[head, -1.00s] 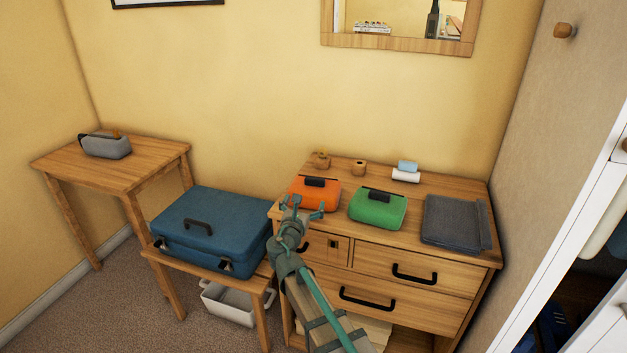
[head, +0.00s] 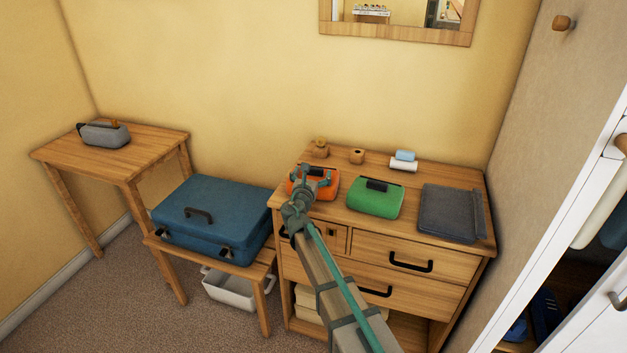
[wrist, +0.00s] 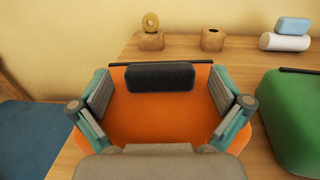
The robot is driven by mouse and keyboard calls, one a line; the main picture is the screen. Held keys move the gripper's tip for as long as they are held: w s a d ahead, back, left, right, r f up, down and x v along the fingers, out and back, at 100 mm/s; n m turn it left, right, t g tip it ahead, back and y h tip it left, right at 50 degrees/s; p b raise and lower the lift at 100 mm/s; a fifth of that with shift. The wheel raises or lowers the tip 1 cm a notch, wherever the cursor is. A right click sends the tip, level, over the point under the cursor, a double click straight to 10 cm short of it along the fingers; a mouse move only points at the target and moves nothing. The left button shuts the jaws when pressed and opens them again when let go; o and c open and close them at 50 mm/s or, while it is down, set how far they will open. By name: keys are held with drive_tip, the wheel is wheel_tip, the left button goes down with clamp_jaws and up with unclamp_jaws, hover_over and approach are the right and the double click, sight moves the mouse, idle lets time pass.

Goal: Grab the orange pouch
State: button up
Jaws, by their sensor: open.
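The orange pouch (head: 325,189) lies on the left end of the wooden dresser top, with a dark handle on its upper edge. In the wrist view the orange pouch (wrist: 160,118) fills the middle, its black handle (wrist: 160,77) toward the far side. My gripper (head: 313,174) is over the pouch in the head view and hides part of it. In the wrist view my gripper (wrist: 160,100) is open, with one finger at each side of the pouch. I cannot tell whether the fingers touch it.
A green pouch (head: 375,198) lies close on the right, then a grey folded case (head: 447,213). Behind are two small wooden blocks (head: 320,150) (head: 357,156) and a blue and white roll pair (head: 403,161). A blue suitcase (head: 212,218) stands on a low bench at the left.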

drive_tip(key=shift+w, duration=0.65)
drive_tip(key=shift+d, duration=0.1)
drive_tip(key=c, duration=1.5)
drive_tip(key=shift+o, duration=0.2)
drive_tip(key=shift+r, duration=0.15)
